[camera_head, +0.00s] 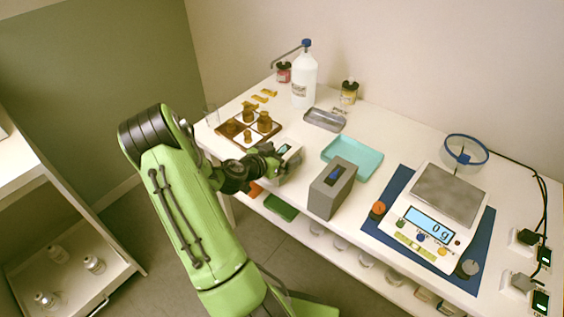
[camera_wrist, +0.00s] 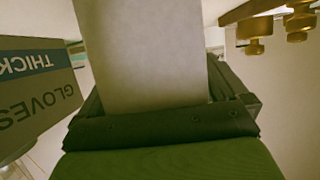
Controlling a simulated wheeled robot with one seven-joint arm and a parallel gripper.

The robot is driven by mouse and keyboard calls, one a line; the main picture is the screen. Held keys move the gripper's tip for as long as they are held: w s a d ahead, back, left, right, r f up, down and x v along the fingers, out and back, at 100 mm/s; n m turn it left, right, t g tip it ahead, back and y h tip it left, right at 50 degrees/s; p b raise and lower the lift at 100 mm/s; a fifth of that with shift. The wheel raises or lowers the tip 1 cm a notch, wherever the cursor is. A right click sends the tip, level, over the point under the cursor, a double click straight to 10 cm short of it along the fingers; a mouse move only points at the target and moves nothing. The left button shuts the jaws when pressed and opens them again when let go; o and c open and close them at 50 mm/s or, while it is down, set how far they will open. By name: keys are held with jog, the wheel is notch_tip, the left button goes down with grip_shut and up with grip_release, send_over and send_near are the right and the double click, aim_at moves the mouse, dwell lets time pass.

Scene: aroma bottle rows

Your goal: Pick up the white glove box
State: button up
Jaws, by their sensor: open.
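The white glove box (camera_head: 291,158) stands near the front edge of the white table, partly hidden behind my gripper (camera_head: 272,160). A small teal patch shows on its top. In the wrist view a plain pale face of the white box (camera_wrist: 145,50) fills the middle, between the dark fingers of my gripper (camera_wrist: 160,100). My gripper is open around or right at the box; finger contact cannot be made out. A grey glove box (camera_head: 333,188) stands to the right; in the wrist view the grey box (camera_wrist: 35,95) shows "THICK" and "GLOVES" at left.
A teal tray (camera_head: 368,160) lies behind the grey box. A scale (camera_head: 432,205) on a blue mat (camera_head: 385,205) is at right. A pump bottle (camera_head: 304,82) and metal tray (camera_head: 325,121) are at the back.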

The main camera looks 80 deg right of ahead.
jog(key=c, duration=1.2)
jog(key=shift+c, duration=0.4)
jog(key=shift+r, duration=0.1)
